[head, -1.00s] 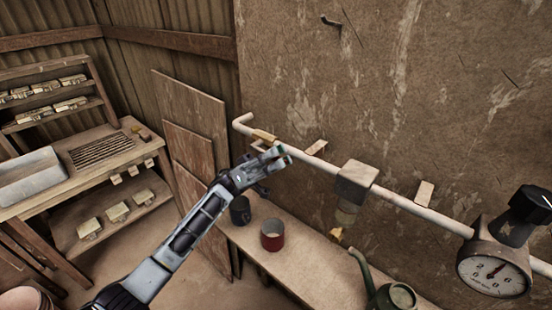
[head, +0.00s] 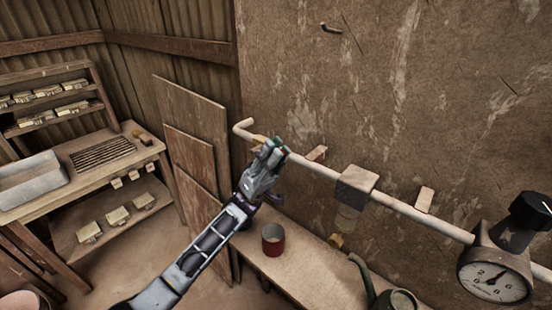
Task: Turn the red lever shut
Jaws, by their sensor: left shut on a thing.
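My left gripper (head: 272,152) is at the left part of the pale wall pipe (head: 321,167), reaching up from below. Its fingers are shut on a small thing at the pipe. A little red shows between the fingertips, which fits the red lever, but the fingers hide nearly all of it, so I cannot tell its angle. A brass-coloured fitting (head: 258,139) shows on the pipe just behind the fingers. My right gripper is not in view.
A square block (head: 356,184) with a clear bowl hangs on the pipe, and a pressure gauge (head: 495,274) with a black knob (head: 531,211) sits at right. A red mug (head: 273,239) and a green can (head: 394,300) stand on the bench below. Boards (head: 191,118) lean at left.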

